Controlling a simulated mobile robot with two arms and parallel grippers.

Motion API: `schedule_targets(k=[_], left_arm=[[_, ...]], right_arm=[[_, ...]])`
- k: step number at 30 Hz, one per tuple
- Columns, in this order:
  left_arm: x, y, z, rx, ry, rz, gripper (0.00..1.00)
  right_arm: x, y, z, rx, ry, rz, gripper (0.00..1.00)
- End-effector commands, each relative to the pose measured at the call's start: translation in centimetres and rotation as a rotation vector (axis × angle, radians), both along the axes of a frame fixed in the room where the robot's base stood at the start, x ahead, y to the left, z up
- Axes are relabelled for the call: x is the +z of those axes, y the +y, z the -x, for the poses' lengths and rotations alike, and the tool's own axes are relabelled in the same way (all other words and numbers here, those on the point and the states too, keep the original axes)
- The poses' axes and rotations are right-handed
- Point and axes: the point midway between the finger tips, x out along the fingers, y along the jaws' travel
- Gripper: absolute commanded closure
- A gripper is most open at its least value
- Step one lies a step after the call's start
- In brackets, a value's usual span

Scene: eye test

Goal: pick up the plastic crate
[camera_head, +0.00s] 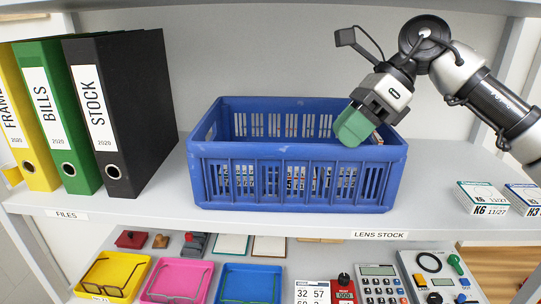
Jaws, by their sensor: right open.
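The blue plastic crate (290,152) stands upright on the upper shelf, in the middle of the head view. It has slotted walls and cut-out handle holes. Small items partly show through the slots, but I cannot tell what they are. My right gripper (353,127) comes in from the upper right and is open. Its green fingers overlap the crate's right part in the picture, at or above its far rim. I cannot tell whether they touch the crate. My left gripper is not in view.
Yellow, green and black binders (120,115) stand left of the crate. Small white boxes (484,198) lie right of it. A shelf label (379,235) is on the front edge. The lower shelf holds coloured trays (177,279) with glasses, a calculator (381,284) and a device (440,277).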

Motion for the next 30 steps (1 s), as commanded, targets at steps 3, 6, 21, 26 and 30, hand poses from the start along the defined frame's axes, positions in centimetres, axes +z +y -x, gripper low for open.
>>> schedule_targets(k=[3,6,21,26,30], left_arm=[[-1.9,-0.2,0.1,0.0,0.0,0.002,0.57],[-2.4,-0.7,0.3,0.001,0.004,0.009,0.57],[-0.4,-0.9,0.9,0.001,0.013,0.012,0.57],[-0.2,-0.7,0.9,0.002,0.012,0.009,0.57],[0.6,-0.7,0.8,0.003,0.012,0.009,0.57]], right_arm=[[-1.1,-2.1,1.0,0.039,-0.106,0.133,0.57],[-1.3,-3.4,1.5,0.063,-0.162,0.213,0.57],[-1.1,2.7,2.0,0.081,-0.194,0.266,0.57],[-1.2,3.7,2.0,0.08,-0.195,0.265,0.57],[-1.0,5.7,2.1,0.082,-0.195,0.264,0.57]])
